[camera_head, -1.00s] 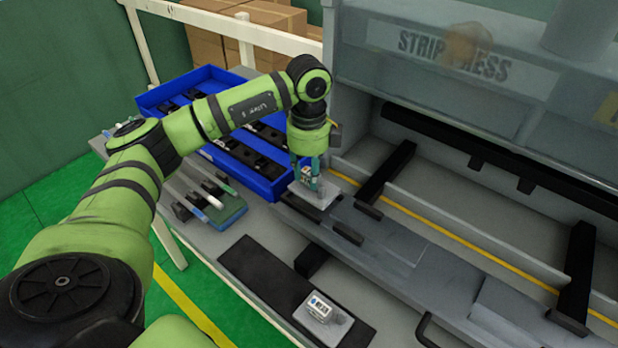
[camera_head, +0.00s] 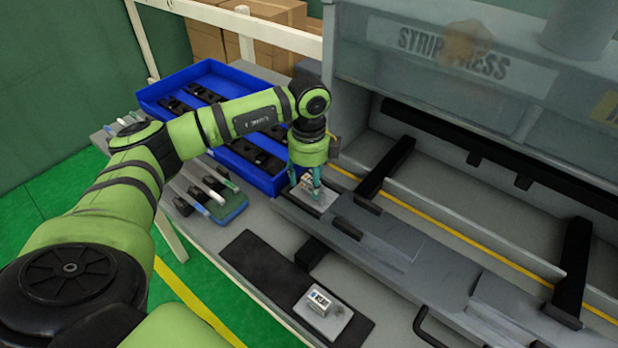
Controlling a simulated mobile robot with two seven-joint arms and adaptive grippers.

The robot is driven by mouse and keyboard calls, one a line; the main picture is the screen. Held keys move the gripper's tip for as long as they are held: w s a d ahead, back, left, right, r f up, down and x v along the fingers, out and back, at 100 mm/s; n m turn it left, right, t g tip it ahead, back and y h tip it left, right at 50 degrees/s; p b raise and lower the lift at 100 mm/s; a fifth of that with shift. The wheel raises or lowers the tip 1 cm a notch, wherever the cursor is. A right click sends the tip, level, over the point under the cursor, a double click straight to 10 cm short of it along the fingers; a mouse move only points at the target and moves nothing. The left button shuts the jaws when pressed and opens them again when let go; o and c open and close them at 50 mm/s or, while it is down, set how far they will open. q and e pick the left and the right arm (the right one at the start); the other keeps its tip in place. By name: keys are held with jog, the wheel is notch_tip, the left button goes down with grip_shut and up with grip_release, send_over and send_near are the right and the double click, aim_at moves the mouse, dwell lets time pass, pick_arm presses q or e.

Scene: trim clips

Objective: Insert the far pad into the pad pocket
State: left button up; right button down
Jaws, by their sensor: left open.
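The far pad (camera_head: 324,199), a light grey plate with a small labelled block on top, lies at the left end of the dark grey press slide. My left gripper (camera_head: 306,188) points down over it, with its teal fingers around the block; the jaws are open. The pad pocket is not clearly visible; the plate covers the spot beneath it, and I cannot tell how fully the pad is seated. The near pad (camera_head: 338,316), a similar plate with a labelled block, lies on a black mat (camera_head: 262,268) at the front. My right gripper is not in view.
A blue tray (camera_head: 262,178) with black parts stands behind and left of the gripper. A small rack of tools (camera_head: 232,210) is on the left. The strip press (camera_head: 440,60) rises at the back right. A black handle (camera_head: 425,325) is at the front.

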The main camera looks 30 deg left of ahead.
aim_at(309, 181)
pick_arm(q)
jog(key=shift+r, duration=0.4)
notch_tip(309, 181, up, 12)
jog(key=b, duration=0.3)
jog(key=shift+f, duration=0.2)
